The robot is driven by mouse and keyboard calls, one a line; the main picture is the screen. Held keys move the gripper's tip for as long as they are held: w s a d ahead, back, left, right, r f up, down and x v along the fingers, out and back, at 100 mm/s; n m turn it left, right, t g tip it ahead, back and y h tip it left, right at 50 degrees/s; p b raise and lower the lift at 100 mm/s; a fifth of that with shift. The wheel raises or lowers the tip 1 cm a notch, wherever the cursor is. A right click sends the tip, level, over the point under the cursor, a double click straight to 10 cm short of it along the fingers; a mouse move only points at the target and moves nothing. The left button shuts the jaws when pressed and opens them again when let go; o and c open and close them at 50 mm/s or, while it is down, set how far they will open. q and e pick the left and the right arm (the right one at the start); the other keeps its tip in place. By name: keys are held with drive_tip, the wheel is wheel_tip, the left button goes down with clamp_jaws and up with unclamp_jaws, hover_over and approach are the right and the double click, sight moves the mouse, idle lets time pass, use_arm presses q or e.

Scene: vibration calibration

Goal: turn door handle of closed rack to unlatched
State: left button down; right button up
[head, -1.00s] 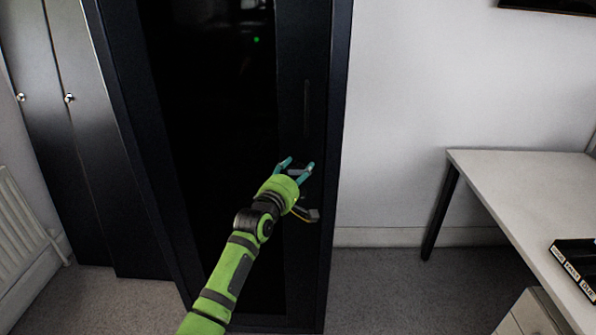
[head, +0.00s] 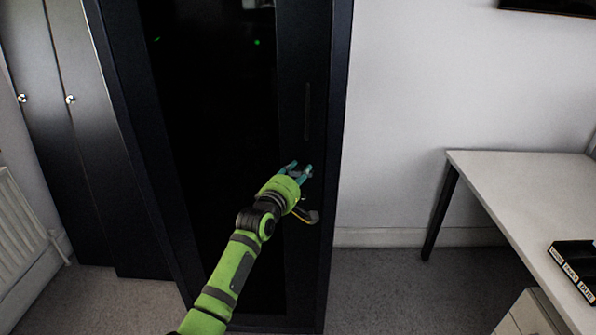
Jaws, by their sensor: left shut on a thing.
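The closed rack (head: 340,60) is a tall black cabinet with a dark glass door (head: 205,130), and it stands left of centre. My left gripper (head: 299,170) is at the right-hand frame of the door, below a narrow vertical strip (head: 307,110). Its teal fingers are shut on the door handle. The handle is almost wholly hidden by the fingers and the green wrist, so its exact angle cannot be told. The door looks flush with the rack. My right gripper is out of view.
Dark lockers (head: 75,150) with small round knobs and a white radiator (head: 25,220) are on the left. A white desk (head: 510,190) with a black box (head: 575,265) is on the right. Bare carpet (head: 385,285) lies between rack and desk.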

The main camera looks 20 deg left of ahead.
use_arm(q)
drive_tip(key=m+p, duration=0.1)
drive_tip(key=p, duration=0.1)
drive_tip(key=m+g+p, duration=0.1)
drive_tip(key=m+p, duration=0.1)
drive_tip(key=p, duration=0.1)
drive_tip(key=m+g+y+p, duration=0.1)
drive_tip(key=m+p, duration=0.1)
drive_tip(key=p, duration=0.1)
drive_tip(key=shift+d+r, duration=0.25)
drive_tip(key=shift+r, duration=0.15)
drive_tip(key=shift+w+d+f+m+g+y+p, duration=0.1)
drive_tip(key=shift+m+g+y+p, duration=0.45)
drive_tip(key=shift+m+p, duration=0.5)
drive_tip(key=shift+d+f+m+g+y+b, duration=0.15)
drive_tip(key=shift+m+g+y+b, duration=0.4)
drive_tip(key=shift+m+y, duration=0.65)
drive_tip(key=shift+d+f+m+g+y+b, duration=0.1)
drive_tip(key=shift+f+m+g+y+b, duration=0.35)
drive_tip(key=shift+m, duration=1.2)
drive_tip(key=shift+a+r, duration=0.1)
drive_tip(key=shift+r, duration=0.15)
drive_tip(key=c, duration=0.9)
unclamp_jaws()
